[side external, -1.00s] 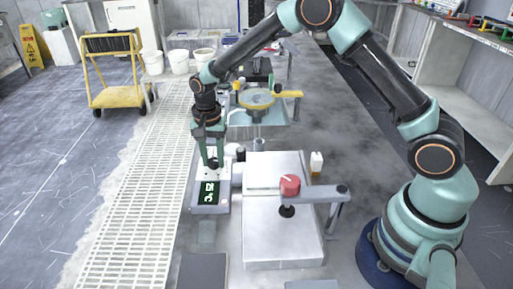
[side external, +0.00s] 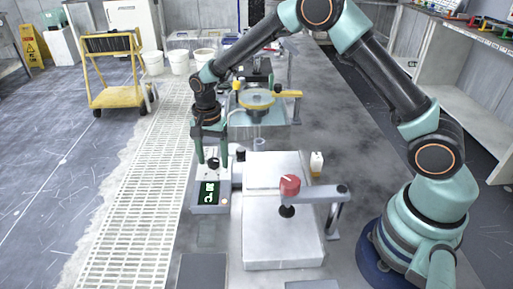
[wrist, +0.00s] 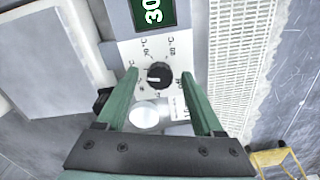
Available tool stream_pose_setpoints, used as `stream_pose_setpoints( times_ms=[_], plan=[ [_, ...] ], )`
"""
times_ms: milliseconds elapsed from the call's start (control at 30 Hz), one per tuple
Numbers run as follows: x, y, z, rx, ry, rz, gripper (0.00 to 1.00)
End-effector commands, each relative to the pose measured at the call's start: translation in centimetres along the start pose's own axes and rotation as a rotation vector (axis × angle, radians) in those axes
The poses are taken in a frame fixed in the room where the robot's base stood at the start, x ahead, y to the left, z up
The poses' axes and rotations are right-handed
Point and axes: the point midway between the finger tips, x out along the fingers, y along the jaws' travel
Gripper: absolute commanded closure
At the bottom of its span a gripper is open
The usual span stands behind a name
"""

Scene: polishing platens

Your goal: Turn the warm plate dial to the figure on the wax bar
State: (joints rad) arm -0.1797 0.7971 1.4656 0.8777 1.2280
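The warm plate's control box (side external: 210,204) stands beside the large pale metal plate (side external: 270,236), with a lit green display (side external: 208,193). In the wrist view the display (wrist: 153,12) reads 30, cut by the frame's top edge. Below it is the black dial (wrist: 158,75) with a white pointer line, ringed by a printed °C scale. My gripper (side external: 213,160) is over the box. Its two fingers stand apart on either side of the dial, with clear gaps, and hold nothing. I cannot make out the wax bar or its figure in any view.
A red knob (side external: 290,184) on a grey bracket overhangs the plate. A small white bottle (side external: 316,161) stands behind the plate. A round yellow-rimmed platen (side external: 256,100) is farther back. A white grating (side external: 140,210) covers the floor at left.

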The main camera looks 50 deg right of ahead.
Motion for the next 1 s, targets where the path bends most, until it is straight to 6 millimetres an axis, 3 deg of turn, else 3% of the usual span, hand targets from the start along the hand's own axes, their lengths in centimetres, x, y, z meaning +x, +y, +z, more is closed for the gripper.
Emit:
stream_pose_setpoints(
  times_ms=[267, 700, 1000],
  plan=[
    [-0.6, 0.0, 0.0, -0.001, 0.000, 0.000, 0.31],
    [-8.8, -0.1, 0.0, 0.000, 0.001, -0.003, 0.31],
    [-11.9, 0.0, 0.0, 0.000, 0.000, -0.001, 0.31]
  ],
)
